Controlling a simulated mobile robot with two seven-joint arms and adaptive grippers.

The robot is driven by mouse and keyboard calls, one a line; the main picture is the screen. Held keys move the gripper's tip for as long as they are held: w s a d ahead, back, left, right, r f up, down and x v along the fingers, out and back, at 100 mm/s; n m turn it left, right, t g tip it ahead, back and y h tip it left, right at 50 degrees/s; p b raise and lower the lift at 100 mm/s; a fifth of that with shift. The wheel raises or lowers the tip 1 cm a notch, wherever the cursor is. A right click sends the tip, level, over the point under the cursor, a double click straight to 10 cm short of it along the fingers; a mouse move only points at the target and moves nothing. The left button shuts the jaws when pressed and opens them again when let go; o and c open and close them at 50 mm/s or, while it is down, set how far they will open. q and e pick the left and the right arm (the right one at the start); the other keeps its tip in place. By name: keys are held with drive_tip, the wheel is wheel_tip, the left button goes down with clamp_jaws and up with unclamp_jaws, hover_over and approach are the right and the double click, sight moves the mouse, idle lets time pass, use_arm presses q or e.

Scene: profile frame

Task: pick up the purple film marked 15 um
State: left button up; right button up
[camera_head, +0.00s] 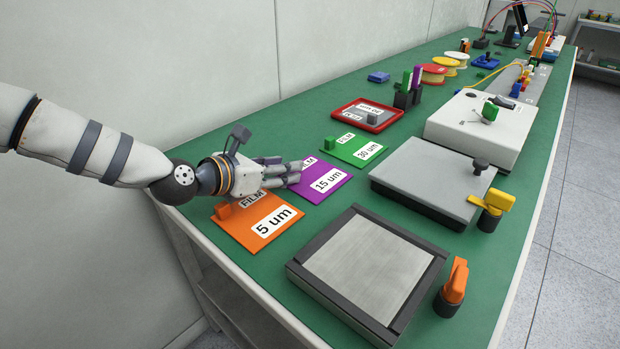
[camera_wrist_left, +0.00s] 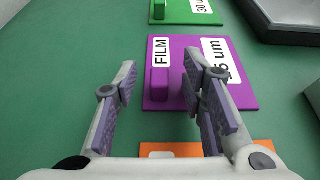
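The purple film (camera_head: 313,195), a flat plate labelled FILM and 15 um, lies on the green table top between the orange and green films. In the left wrist view the purple film (camera_wrist_left: 180,52) lies ahead, with its raised purple grip block (camera_wrist_left: 160,84) in line with the gap between the fingers. My left gripper (camera_head: 286,170) is open and empty, over the near left edge of the purple film and partly hiding it. The wrist view shows its two fingers (camera_wrist_left: 163,76) spread wide. Whether they touch the plate I cannot tell. My right gripper is not in view.
The orange 5 um film (camera_head: 244,240) lies nearer, below the gripper. The green 30 um film (camera_head: 368,139) lies beyond. A red-rimmed tray (camera_head: 336,112) stands behind. Grey-topped devices (camera_head: 368,265) stand to the right. A wall bounds the table's left side.

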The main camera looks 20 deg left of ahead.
use_arm(q)
drive_tip(key=shift+r, duration=0.1)
clamp_jaws()
